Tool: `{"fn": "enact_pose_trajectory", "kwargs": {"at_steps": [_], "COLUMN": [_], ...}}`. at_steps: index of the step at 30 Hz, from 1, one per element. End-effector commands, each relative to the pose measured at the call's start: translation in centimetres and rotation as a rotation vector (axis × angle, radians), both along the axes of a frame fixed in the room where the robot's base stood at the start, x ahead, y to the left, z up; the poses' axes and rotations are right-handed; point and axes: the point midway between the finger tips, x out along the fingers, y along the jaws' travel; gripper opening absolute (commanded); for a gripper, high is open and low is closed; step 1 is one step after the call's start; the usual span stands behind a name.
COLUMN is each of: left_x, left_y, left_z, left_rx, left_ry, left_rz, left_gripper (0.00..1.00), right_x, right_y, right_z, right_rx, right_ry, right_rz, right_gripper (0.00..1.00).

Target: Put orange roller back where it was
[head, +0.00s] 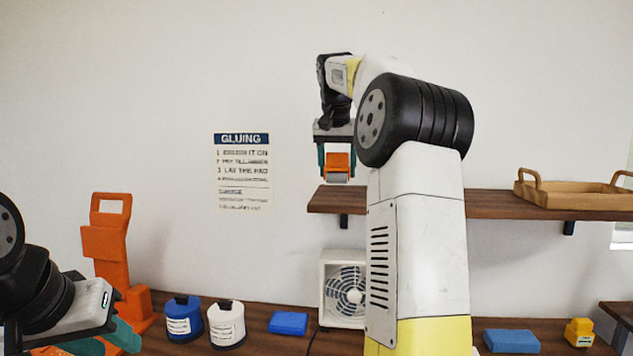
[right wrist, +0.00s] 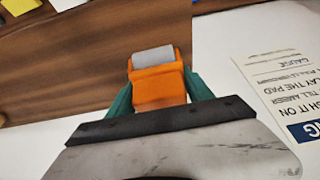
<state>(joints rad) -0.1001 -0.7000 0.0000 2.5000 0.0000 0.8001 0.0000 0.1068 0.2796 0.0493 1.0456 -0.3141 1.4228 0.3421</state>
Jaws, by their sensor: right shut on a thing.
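The orange roller (head: 337,166) has an orange body and a grey cylinder. My right gripper (head: 336,160) is shut on its body, high in front of the wall and near the left end of the wall shelf. In the right wrist view the roller (right wrist: 157,82) sits between the two teal fingers, its grey cylinder pointing away from the gripper. My left gripper (head: 105,340) is at the lower left edge of the head view, partly cut off. Its teal fingers stand apart, in front of the counter near an orange stand (head: 107,240).
A wooden shelf (head: 340,200) holds a tray (head: 570,195) on the right. The counter carries a blue jar (head: 184,320), a white jar (head: 226,325), blue pads (head: 288,323), a fan (head: 345,290) and a yellow-orange object (head: 579,332). A gluing sign (head: 243,172) hangs on the wall.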

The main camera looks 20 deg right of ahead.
Motion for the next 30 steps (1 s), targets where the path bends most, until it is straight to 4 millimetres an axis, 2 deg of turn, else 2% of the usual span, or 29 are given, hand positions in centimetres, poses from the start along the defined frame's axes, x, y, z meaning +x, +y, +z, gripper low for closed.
{"fn": "enact_pose_trajectory", "kwargs": {"at_steps": [6, 9, 17, 26, 27, 28, 30], "left_x": [0.0, 0.0, 0.0, 0.0, 0.0, 0.0, 0.0], "left_y": [0.0, 0.0, 0.0, 0.0, 0.0, 0.0, 0.0], "left_z": [0.0, 0.0, 0.0, 0.0, 0.0, 0.0, 0.0], "left_rx": [0.0, 0.0, 0.0, 0.0, 0.0, 0.0, 0.0], "left_ry": [0.0, 0.0, 0.0, 0.0, 0.0, 0.0, 0.0], "left_rz": [0.0, 0.0, 0.0, 0.0, 0.0, 0.0, 0.0], "left_gripper": [0.36, 0.36, 0.36, 0.36, 0.36, 0.36, 0.36], "right_x": [0.0, 0.0, 0.0, 0.0, 0.0, 0.0, 0.0], "right_y": [0.0, 0.0, 0.0, 0.0, 0.0, 0.0, 0.0], "right_z": [-2.8, -3.5, -3.6, -4.5, -4.7, -4.8, -5.0], "right_rx": [0.0, 0.0, 0.0, 0.001, 0.0, 0.001, 0.002], "right_ry": [0.002, 0.001, -0.001, 0.002, 0.003, 0.004, 0.006], "right_rz": [0.0, 0.0, 0.0, 0.0, 0.0, 0.0, 0.0], "right_gripper": [0.22, 0.22, 0.22, 0.22, 0.16, 0.16, 0.01]}}
